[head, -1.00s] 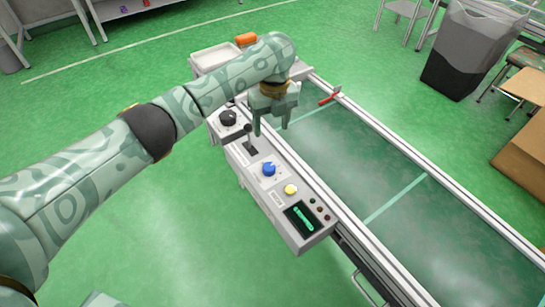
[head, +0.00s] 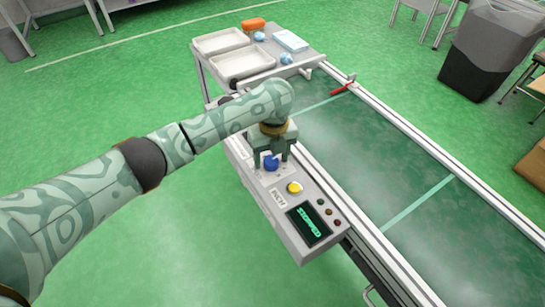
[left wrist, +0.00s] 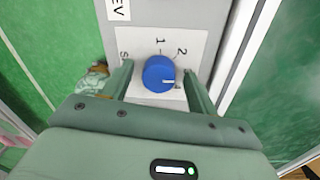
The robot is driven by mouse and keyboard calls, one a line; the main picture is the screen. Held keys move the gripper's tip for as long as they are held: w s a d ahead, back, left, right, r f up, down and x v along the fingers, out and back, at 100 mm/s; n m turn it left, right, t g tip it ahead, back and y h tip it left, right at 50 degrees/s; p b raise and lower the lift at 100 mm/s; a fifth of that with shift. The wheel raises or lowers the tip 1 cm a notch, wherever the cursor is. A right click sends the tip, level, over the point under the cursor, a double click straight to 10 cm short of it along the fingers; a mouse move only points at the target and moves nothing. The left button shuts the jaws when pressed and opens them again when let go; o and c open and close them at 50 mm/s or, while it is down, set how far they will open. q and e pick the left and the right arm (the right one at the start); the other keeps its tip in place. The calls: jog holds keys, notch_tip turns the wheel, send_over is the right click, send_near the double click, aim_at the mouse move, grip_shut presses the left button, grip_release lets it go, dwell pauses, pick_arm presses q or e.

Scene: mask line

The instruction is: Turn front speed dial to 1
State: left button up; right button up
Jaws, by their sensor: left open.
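The blue dial (head: 270,162) sits on the grey control panel (head: 318,250) beside the conveyor. In the left wrist view the dial (left wrist: 158,72) is seen from above on a white plate marked S, 1 and 2. A short white mark on the dial points to the right, below the 2 and away from the 1. My left gripper (left wrist: 159,76) is open, with one finger on each side of the dial and visible gaps between. In the head view my left gripper (head: 271,157) is low over the panel. My right gripper is not in view.
A yellow button (head: 294,188), a lit display (head: 309,224) and small lights are on the panel's near end. My arm hides most of the black knob. Trays (head: 240,66) stand at the far end. The conveyor belt (head: 390,150) is clear apart from a red piece (head: 342,88).

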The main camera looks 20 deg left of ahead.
pick_arm(q)
jog(key=c, duration=1)
jog(key=shift+r+p, duration=0.15)
jog(key=shift+p, duration=0.15)
